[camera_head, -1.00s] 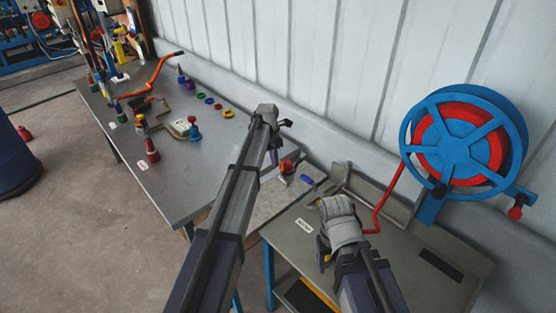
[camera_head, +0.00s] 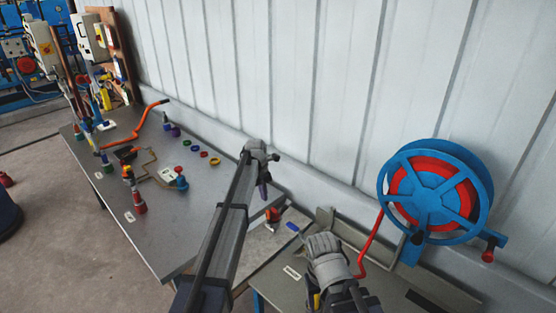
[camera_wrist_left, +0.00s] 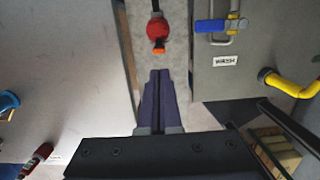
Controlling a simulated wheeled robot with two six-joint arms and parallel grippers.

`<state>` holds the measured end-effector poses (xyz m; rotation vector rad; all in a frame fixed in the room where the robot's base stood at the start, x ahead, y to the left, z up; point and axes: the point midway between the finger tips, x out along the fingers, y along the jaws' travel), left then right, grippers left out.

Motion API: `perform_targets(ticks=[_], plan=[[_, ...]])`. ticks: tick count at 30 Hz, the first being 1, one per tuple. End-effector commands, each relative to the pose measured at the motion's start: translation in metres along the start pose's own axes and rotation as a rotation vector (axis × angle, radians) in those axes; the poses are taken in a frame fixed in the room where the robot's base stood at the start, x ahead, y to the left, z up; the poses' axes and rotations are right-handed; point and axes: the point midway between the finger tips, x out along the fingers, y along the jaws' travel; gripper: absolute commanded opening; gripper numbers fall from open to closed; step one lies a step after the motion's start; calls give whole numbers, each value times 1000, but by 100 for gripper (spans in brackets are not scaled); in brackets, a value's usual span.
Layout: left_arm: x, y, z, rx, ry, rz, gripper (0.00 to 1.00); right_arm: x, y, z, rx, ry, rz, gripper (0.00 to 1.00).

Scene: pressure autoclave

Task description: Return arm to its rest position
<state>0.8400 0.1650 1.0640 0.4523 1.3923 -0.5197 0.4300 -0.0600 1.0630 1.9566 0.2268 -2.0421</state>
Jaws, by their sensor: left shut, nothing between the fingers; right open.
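My left arm reaches up through the middle of the head view. Its gripper (camera_head: 263,192) points down over the gap between the long grey table (camera_head: 205,215) and the bench on the right. In the left wrist view its dark fingers (camera_wrist_left: 160,75) are together, with nothing between them. My right gripper (camera_head: 326,258) is over the bench, below the hose reel; its fingers are mostly hidden by its own wrist. A red-and-orange fitting (camera_wrist_left: 157,28) lies ahead of the left fingertips, apart from them.
The blue-and-red reel (camera_head: 435,190) with a red crank (camera_head: 370,240) stands on the right by the white wall (camera_head: 300,80). Small coloured rings, bottles and an orange lever (camera_head: 135,130) are on the table. A blue-handled valve (camera_wrist_left: 222,25) and "WASH" label show in the left wrist view.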

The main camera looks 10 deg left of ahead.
Motion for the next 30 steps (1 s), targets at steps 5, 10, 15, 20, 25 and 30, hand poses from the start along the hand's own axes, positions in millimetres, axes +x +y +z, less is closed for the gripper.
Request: perform_targets(ticks=[5,10,15,20,25,30], plan=[[4,-27,-14,145,13,-1,0,5,0,0,0,0,0,60],[12,-94,-52,581,47,-11,0,17,-2,-1,-1,0,0,60],[18,-160,-96,1082,84,-37,0,28,-3,-2,-2,0,0,60],[23,-215,-141,1551,115,-77,0,38,-4,-2,-2,0,1,60],[27,-266,-194,2043,141,-137,0,48,-4,-3,-3,0,1,60],[29,-302,-240,2462,154,-207,0,57,-5,-3,-3,0,1,60]])
